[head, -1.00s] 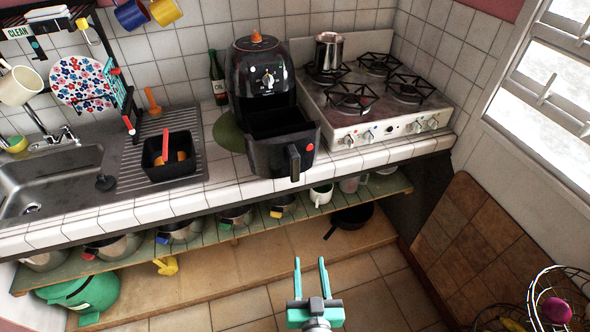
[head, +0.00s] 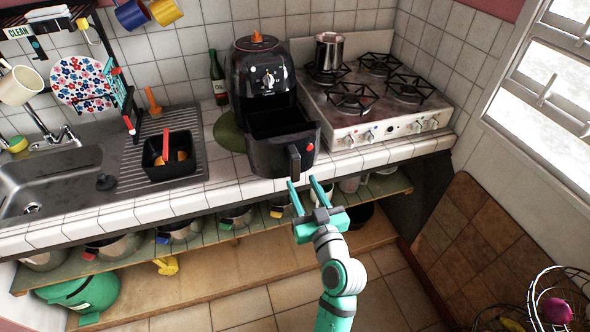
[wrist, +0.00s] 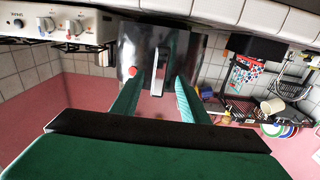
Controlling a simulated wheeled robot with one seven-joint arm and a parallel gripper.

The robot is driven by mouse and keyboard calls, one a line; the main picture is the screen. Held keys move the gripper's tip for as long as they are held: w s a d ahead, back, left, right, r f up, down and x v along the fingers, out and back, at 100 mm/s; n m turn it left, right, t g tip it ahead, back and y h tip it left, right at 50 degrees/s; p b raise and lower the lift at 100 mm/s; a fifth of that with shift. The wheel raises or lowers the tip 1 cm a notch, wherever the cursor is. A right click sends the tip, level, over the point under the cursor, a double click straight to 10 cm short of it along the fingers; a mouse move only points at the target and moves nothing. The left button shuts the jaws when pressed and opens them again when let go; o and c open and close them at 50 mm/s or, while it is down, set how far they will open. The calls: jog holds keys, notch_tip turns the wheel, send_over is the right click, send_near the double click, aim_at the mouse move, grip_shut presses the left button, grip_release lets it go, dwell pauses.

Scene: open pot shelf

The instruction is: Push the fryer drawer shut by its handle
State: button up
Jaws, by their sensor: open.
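The black air fryer (head: 262,68) stands on the tiled counter with its drawer (head: 270,155) pulled out toward me. The drawer's upright handle (head: 295,162) is on its front, left of a red dot. In the wrist view the drawer front (wrist: 140,62) and the pale-edged handle (wrist: 159,68) appear ahead, between my fingers. My gripper (head: 308,187) is open and empty, just below and in front of the handle. In the wrist view my gripper (wrist: 157,92) has a finger on each side of the handle's line. I cannot tell whether it touches the handle.
A stove (head: 375,95) with a metal pot (head: 328,52) stands right of the fryer. A black container (head: 170,155) sits on the drainer to the left. The open shelf (head: 235,222) below the counter holds several pots. The floor in front is clear.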

aim_at(296, 172)
jog(key=x, duration=0.7)
grip_shut()
